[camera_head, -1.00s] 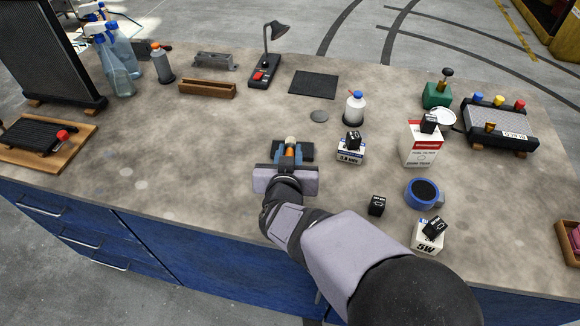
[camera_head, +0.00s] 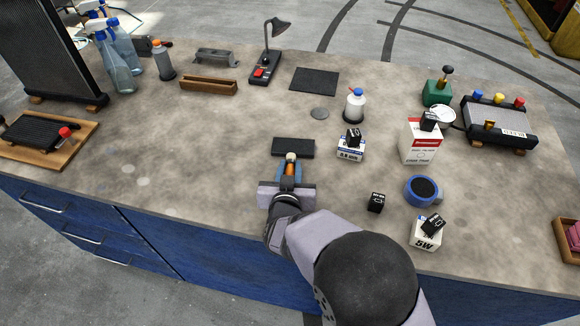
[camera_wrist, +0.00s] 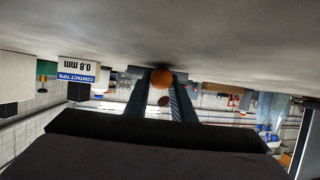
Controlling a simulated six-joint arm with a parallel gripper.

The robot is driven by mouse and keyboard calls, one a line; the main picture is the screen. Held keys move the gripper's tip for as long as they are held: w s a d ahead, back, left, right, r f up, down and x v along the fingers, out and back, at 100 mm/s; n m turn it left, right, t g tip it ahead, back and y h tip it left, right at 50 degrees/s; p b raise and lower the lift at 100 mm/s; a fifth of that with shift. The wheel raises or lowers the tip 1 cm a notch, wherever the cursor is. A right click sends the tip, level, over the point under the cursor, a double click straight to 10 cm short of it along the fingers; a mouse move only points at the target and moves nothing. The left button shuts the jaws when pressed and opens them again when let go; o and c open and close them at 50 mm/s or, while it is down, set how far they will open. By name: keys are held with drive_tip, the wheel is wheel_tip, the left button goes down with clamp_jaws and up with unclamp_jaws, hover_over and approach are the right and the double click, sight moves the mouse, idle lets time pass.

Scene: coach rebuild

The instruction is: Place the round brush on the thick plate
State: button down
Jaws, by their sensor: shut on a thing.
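My gripper (camera_head: 290,172) is shut on the round brush (camera_head: 291,168), which shows orange with a pale end between the blue-grey fingers. In the wrist view, the brush's round orange end (camera_wrist: 161,79) sits between the two fingertips (camera_wrist: 160,95). A dark rectangular plate (camera_head: 293,147), which looks like the thick plate, lies flat on the bench just beyond the fingertips. The pale brush end overlaps its near edge in the head view; I cannot tell whether they touch. The rest of the brush is hidden by the fingers.
A contact-tips box (camera_head: 351,150) with a small black box on it stands right of the plate. A loose black box (camera_head: 376,202) and a blue round container (camera_head: 422,191) lie further right. A thin dark mat (camera_head: 314,81) lies further back. The bench left of the plate is clear.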

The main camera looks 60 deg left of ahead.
sight(288, 173)
drive_tip(key=shift+f, duration=0.15)
drive_tip(key=c, duration=1.5)
unclamp_jaws()
drive_tip(key=shift+s+b, duration=0.1)
drive_tip(key=shift+b, duration=0.2)
drive_tip(key=b+v, duration=0.2)
drive_tip(key=v, duration=0.3)
drive_tip(key=shift+s+d, duration=0.1)
drive_tip(key=shift+s, duration=0.15)
drive_tip(key=shift+o, duration=0.5)
drive_tip(key=shift+v, duration=0.9)
